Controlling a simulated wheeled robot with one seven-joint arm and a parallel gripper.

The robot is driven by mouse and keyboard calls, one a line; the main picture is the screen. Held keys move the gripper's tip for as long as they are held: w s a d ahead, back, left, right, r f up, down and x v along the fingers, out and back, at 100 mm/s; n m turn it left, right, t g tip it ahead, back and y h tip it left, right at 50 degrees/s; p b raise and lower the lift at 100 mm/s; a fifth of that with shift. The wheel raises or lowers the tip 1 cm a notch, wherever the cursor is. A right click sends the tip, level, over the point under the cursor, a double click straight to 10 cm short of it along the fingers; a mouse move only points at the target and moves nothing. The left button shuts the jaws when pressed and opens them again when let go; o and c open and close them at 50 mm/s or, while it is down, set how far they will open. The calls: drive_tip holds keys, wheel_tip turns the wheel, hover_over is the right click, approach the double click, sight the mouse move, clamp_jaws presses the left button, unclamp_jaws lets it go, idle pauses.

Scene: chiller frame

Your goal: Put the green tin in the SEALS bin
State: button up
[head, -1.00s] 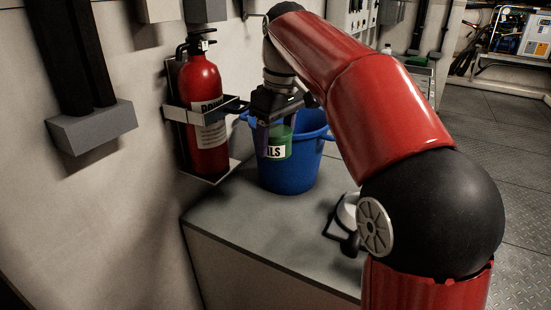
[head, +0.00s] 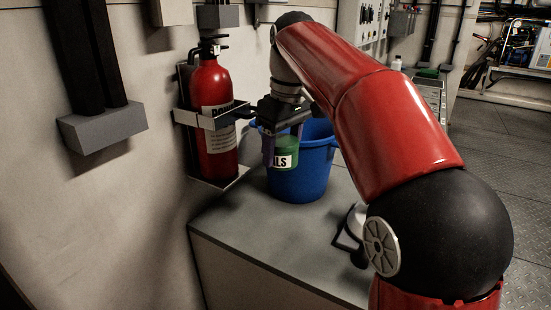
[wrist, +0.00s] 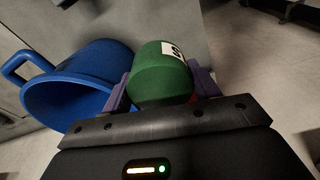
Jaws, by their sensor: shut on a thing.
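My gripper (head: 283,145) is shut on the green tin (head: 287,150), with purple fingers on either side of it. The tin has a white label ending in "LS"; the rest is hidden by a finger. In the wrist view the tin (wrist: 160,75) sits between the fingers. A blue bin (head: 305,182) with a handle stands on the grey surface. The tin overlaps the bin's front left wall in the head view. In the wrist view the bin (wrist: 100,60) is left of the tin, and the tin is outside its opening. I see no readable SEALS label on the bin.
A red fire extinguisher (head: 212,110) in a wall bracket stands close left of my gripper. A white and black object (head: 350,235) lies on the grey cabinet top (head: 270,235), partly behind my arm. The cabinet top's front left is clear.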

drive_tip(key=b, duration=0.6)
hover_over(267, 231)
wheel_tip(267, 231, down, 8)
drive_tip(key=f+b, duration=0.1)
drive_tip(key=f, duration=0.2)
drive_tip(key=f+b, duration=0.1)
drive_tip(key=f, duration=0.2)
drive_tip(key=f+b, duration=0.1)
drive_tip(key=f, duration=0.2)
drive_tip(key=shift+s+d+f, duration=0.1)
drive_tip(key=shift+s+f, duration=0.15)
drive_tip(key=shift+f, duration=0.1)
drive_tip(key=shift+f, duration=0.2)
drive_tip(key=o, duration=1.1)
